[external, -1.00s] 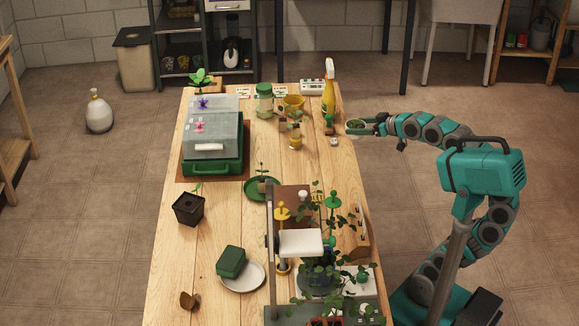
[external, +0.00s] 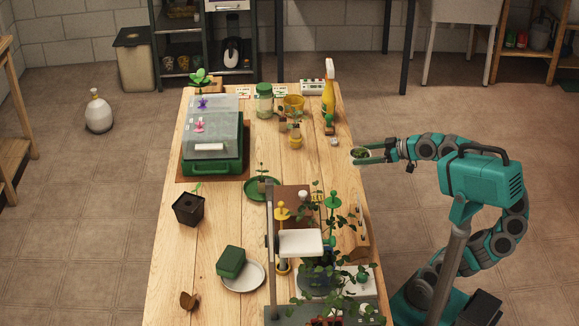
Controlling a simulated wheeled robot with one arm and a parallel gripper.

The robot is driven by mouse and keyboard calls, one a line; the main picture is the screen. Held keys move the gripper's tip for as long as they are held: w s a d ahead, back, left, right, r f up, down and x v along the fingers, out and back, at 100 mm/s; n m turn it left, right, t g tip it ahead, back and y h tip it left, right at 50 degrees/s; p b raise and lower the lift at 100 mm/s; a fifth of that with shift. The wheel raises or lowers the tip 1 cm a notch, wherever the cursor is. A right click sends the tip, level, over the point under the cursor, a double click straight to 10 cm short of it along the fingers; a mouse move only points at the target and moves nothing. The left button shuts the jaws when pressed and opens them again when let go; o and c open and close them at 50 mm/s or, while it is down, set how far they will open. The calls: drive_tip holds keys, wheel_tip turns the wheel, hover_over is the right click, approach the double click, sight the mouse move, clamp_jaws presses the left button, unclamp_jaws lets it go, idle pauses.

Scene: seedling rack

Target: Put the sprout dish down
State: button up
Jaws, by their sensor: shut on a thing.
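The gripper holds the dish at the right edge of the wooden table (external: 225,225). Whether the dish is over the tabletop or just past its edge, and how high it is, I cannot tell. The tabletop left of the dish is bare.
A spray bottle (external: 328,95) and small pots (external: 295,138) stand at the far end. A green propagator (external: 212,165) stands at the left. A green saucer (external: 262,189) and a plant rack (external: 270,250) occupy the nearer middle. Bare wood shows around (external: 325,165).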

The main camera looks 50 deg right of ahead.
hover_over(339, 165)
drive_tip(key=shift+s+a+f, duration=0.1)
drive_tip(key=shift+s+f, duration=0.1)
drive_tip(key=shift+f, duration=0.25)
drive_tip(key=shift+w+f, duration=0.1)
drive_tip(key=shift+f, duration=1.65)
drive_tip(key=shift+f, duration=0.1)
drive_tip(key=shift+f, duration=0.15)
drive_tip(key=o, duration=1.2)
drive_tip(key=shift+c, duration=0.2)
drive_tip(key=shift+r, duration=0.2)
drive_tip(key=shift+r, duration=0.15)
drive_tip(key=v, duration=1.2)
drive_tip(key=shift+b, duration=0.35)
